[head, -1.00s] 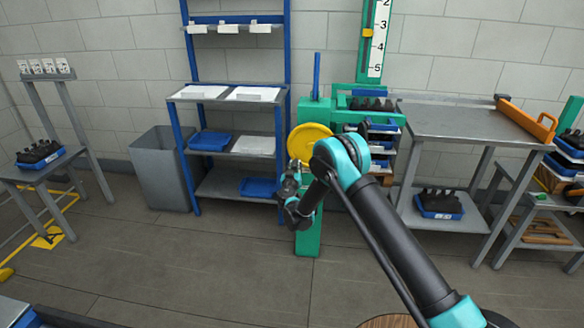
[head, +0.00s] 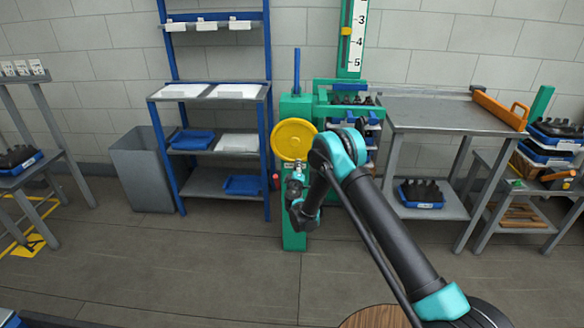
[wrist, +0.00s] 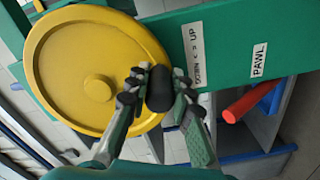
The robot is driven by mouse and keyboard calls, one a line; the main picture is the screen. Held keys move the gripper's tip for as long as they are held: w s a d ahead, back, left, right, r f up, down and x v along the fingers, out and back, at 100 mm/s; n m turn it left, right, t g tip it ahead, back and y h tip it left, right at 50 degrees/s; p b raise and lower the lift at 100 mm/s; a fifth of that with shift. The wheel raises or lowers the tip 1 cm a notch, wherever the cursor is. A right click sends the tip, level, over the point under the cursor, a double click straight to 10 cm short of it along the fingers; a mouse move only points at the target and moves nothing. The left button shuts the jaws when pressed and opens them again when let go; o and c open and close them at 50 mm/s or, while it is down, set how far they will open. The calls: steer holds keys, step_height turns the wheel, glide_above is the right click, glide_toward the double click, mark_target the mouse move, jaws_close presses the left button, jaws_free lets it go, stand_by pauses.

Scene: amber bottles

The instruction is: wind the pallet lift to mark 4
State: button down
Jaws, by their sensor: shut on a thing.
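The pallet lift is a green frame with a yellow hand wheel (head: 294,139) on its post. A black knob (wrist: 159,92) stands at the wheel's rim in the wrist view. My gripper (wrist: 160,80) is shut on this knob, one finger on each side. In the head view my gripper (head: 295,182) is at the wheel's lower edge, partly hidden by my arm. The white scale (head: 357,40) shows numbers, and its yellow pointer (head: 346,31) is about midway between 3 and 4. A label reading UP and DOWN (wrist: 191,54) and a PAWL label (wrist: 259,59) are on the green post.
A red lever (wrist: 245,104) sticks out near the PAWL label. A blue rod (head: 297,70) rises from the post top. A blue shelf rack (head: 268,120) and grey bin (head: 143,165) stand left, a grey table (head: 430,115) right. The floor in front is clear.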

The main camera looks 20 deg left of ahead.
steer(key=shift+w+d+r+n, duration=0.15)
steer(key=shift+d+n, duration=0.1)
steer(key=shift+d, duration=0.3)
steer(key=shift+w+d+r+n, duration=0.1)
steer(key=shift+d+n, duration=0.15)
steer(key=shift+d, duration=0.25)
steer(key=c, duration=1.3)
jaws_free()
steer(key=shift+v, duration=3.75)
